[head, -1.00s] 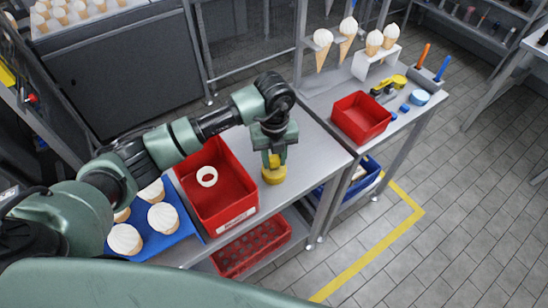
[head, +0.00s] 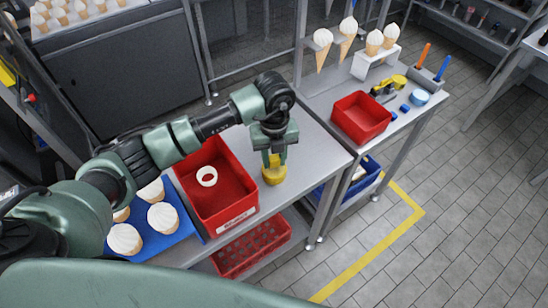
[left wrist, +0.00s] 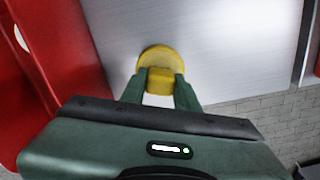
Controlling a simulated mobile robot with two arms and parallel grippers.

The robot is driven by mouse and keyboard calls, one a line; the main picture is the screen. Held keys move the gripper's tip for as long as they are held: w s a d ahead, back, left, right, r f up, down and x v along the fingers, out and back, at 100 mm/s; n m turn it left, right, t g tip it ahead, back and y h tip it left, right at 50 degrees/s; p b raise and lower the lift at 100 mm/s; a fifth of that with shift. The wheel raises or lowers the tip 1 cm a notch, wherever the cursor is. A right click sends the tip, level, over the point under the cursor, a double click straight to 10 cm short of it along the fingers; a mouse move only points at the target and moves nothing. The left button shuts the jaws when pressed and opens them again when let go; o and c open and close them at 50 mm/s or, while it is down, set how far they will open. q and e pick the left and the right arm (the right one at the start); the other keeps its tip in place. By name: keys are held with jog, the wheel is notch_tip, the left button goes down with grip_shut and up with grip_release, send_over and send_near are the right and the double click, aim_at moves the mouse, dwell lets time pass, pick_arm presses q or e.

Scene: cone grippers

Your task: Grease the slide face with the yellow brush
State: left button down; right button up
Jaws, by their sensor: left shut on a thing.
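My left gripper (head: 273,160) points down over the grey table (head: 318,150) and is shut on a yellow piece (head: 272,175) with a round base and a block-like top. The piece also shows between the fingers in the left wrist view (left wrist: 160,60). I cannot tell whether it has bristles, or whether its base touches the table. It stands just right of a red bin. I cannot make out a slide face for certain. My right gripper is not in view.
The red bin (head: 236,210) holds a white ring (head: 207,177). A blue tray (head: 183,228) with white-topped cones lies to its left. On the right table stand a second red bin (head: 361,118), a yellow-and-black tool (head: 392,84) and a cone rack (head: 375,66).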

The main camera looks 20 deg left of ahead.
aim_at(274, 157)
pick_arm(q)
jog(key=shift+s, duration=0.1)
jog(key=shift+r+p, duration=1)
jog(key=shift+r, duration=0.35)
jog(key=shift+r+p, duration=1.3)
jog(key=shift+r, duration=0.8)
